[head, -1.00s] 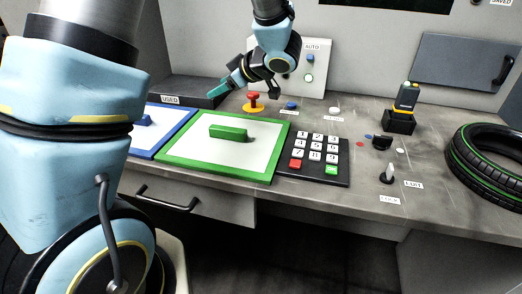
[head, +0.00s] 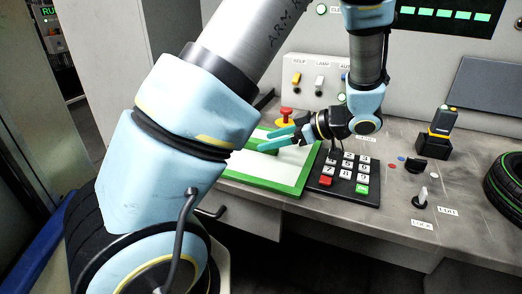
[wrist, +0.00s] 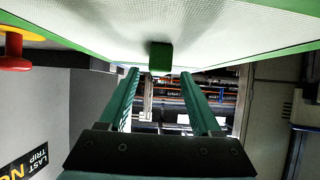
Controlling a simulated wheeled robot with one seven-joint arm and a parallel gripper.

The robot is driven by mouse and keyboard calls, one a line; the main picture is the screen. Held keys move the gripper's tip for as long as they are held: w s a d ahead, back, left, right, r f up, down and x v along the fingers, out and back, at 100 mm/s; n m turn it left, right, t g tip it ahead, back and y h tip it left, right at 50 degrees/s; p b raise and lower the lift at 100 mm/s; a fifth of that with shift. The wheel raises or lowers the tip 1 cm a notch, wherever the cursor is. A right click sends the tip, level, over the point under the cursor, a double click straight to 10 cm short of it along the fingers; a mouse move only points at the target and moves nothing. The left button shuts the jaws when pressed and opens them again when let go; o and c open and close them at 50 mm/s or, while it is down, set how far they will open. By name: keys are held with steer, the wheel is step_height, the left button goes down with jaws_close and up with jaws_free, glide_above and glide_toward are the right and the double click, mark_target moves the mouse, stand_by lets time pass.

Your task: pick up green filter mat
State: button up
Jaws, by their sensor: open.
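The green filter mat is a white panel with a green frame (head: 262,185) and a green block handle (head: 268,149), lying on the bench in the head view. My arm hides its left part. My gripper (head: 268,140) is open, with teal fingers reaching left over the mat at the handle. In the wrist view the mat (wrist: 230,22) fills the top of the picture. Its green handle (wrist: 160,58) shows between and just beyond the tips of my open gripper (wrist: 161,72). No contact with the handle can be made out.
A black keypad (head: 345,181) adjoins the mat on the right. A red button on a yellow base (head: 287,116) stands behind it. A handheld device in a black stand (head: 434,143) and a tyre (head: 508,190) are farther right. A drawer handle (head: 211,212) juts out below the bench.

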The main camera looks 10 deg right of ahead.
mark_target(260, 141)
steer(key=shift+p+x, duration=0.4)
steer(key=shift+x, duration=1.6)
jaws_close()
